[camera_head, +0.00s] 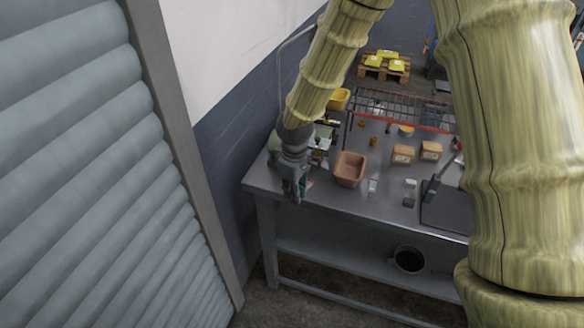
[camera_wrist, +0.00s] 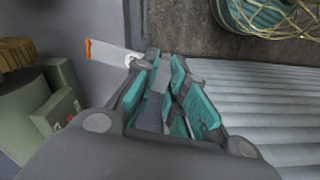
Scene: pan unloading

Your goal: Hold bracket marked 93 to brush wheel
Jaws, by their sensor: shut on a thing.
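My gripper (camera_head: 293,190) is at the front left corner of the metal workbench. In the wrist view, its teal-padded fingers (camera_wrist: 170,88) are shut on a grey bracket (camera_wrist: 152,110), which is partly hidden between them; no number can be read on it. The brush wheel (camera_wrist: 14,54) is a golden-brown ridged disc at the left edge of the wrist view, on a green machine (camera_wrist: 30,112). The held bracket is to the right of the wheel and apart from it. In the head view, my arm hides most of the machine (camera_head: 273,144).
A pale flat strip with an orange end (camera_wrist: 110,53) is close to my fingers. An orange-brown bin (camera_head: 349,169), small grey parts (camera_head: 373,186) and cardboard boxes (camera_head: 403,153) stand on the bench (camera_head: 330,194). A ribbed shutter (camera_head: 70,170) is at left.

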